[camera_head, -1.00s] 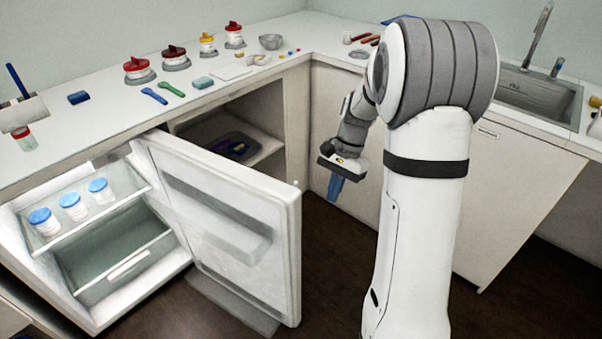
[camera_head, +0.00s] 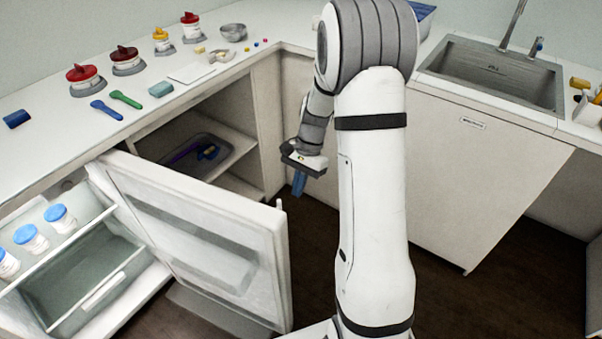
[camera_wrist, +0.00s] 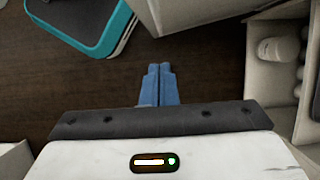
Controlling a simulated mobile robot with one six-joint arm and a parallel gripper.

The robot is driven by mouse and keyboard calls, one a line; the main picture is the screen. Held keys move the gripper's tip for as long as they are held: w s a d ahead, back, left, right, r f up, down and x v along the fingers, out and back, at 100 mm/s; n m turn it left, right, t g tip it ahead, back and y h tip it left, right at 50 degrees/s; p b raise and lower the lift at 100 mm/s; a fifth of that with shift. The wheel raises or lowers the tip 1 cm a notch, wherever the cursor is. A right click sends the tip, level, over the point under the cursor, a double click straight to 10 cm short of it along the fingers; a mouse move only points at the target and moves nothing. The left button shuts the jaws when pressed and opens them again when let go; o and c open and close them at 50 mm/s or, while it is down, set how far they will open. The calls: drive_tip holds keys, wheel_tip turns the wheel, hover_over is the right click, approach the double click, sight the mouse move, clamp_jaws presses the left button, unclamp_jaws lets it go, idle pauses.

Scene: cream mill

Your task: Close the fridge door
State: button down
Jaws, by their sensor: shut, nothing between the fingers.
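The fridge door (camera_head: 205,250) stands wide open in the head view, its shelved inner side facing left. The fridge (camera_head: 85,285) is at the lower left, with several blue-lidded white jars (camera_head: 60,218) on its upper shelf and an empty bin below. My gripper (camera_head: 299,184) hangs pointing down to the right of the door's free edge, apart from it. In the wrist view its blue fingers (camera_wrist: 157,85) are together with nothing between them, above the dark floor.
An open cabinet with a tray (camera_head: 195,152) is behind the door. The counter holds red-lidded jars (camera_head: 85,78), spoons (camera_head: 125,99) and a bowl (camera_head: 233,32). A sink (camera_head: 495,75) is at the right. Dark floor (camera_head: 460,290) is free at the lower right. The wrist view shows a teal-edged object (camera_wrist: 95,25).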

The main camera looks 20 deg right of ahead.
drive_tip(key=s+a+f, duration=0.3)
drive_tip(key=a, duration=0.1)
drive_tip(key=shift+s+a, duration=0.1)
drive_tip(key=shift+s, duration=0.05)
idle(0.4)
